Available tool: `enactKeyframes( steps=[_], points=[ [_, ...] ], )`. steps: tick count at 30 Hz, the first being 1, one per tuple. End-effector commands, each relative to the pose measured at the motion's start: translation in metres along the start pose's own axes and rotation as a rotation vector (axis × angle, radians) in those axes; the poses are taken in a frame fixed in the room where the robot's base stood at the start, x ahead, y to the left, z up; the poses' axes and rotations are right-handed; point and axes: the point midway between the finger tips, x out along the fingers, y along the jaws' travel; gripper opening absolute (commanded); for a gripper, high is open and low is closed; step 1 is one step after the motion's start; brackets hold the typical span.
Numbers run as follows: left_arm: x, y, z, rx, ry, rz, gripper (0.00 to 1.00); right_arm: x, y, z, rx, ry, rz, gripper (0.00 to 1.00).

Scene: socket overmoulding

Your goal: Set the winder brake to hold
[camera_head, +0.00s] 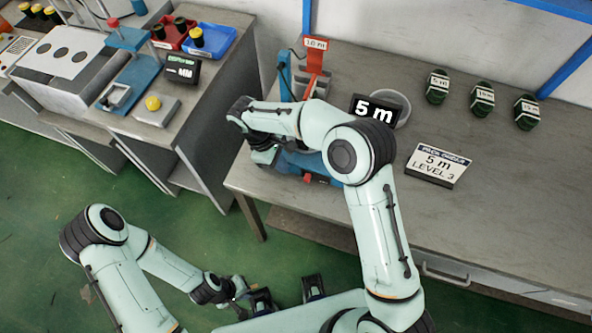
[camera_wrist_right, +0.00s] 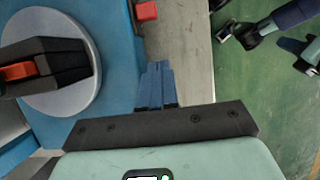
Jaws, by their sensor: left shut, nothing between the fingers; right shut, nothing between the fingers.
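The winder is a blue machine (camera_head: 325,167) at the table's front edge, partly hidden under my right arm. A small red block (camera_head: 307,180) sits at its front edge and may be the brake. A similar red block (camera_wrist_right: 147,11) shows at the top of the right wrist view, on the edge of the blue base (camera_wrist_right: 118,25). A grey disc (camera_wrist_right: 88,88) with a black and red part lies left of it. My right gripper (camera_wrist_right: 157,72) is shut and empty, beside the base and apart from the red block. My left gripper (camera_head: 240,288) is shut and empty, low over the floor.
A black "5 m" display (camera_head: 374,112), a grey ring or bowl (camera_head: 402,105) and a "5 m LEVEL 3" pack order card (camera_head: 440,163) stand right of the winder. Several dark green labelled coils (camera_head: 483,97) lie further right. A second bench (camera_head: 190,125) stands left across a gap.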

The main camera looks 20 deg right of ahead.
Motion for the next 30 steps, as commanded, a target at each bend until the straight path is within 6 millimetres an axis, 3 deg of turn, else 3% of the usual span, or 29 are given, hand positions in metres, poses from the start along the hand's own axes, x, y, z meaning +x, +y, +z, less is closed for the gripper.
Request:
enactKeyframes(
  steps=[2, 9, 24, 30],
  points=[
    [0.002, -0.001, 0.001, 0.000, -0.001, 0.000, 0.00, 0.015, 0.000, 0.003, 0.000, -0.002, -0.001, 0.00],
    [0.002, -0.001, 0.001, 0.000, -0.001, 0.000, 0.00, 0.022, 0.001, 0.032, 0.001, 0.001, 0.001, 0.00],
    [0.004, -0.002, 0.001, -0.001, -0.002, -0.001, 0.00, 0.025, 0.001, 0.040, 0.001, 0.000, 0.001, 0.00],
    [0.015, -0.007, 0.003, -0.003, -0.007, -0.002, 0.00, 0.039, 0.001, 0.070, 0.003, -0.002, 0.001, 0.00]
  ],
)
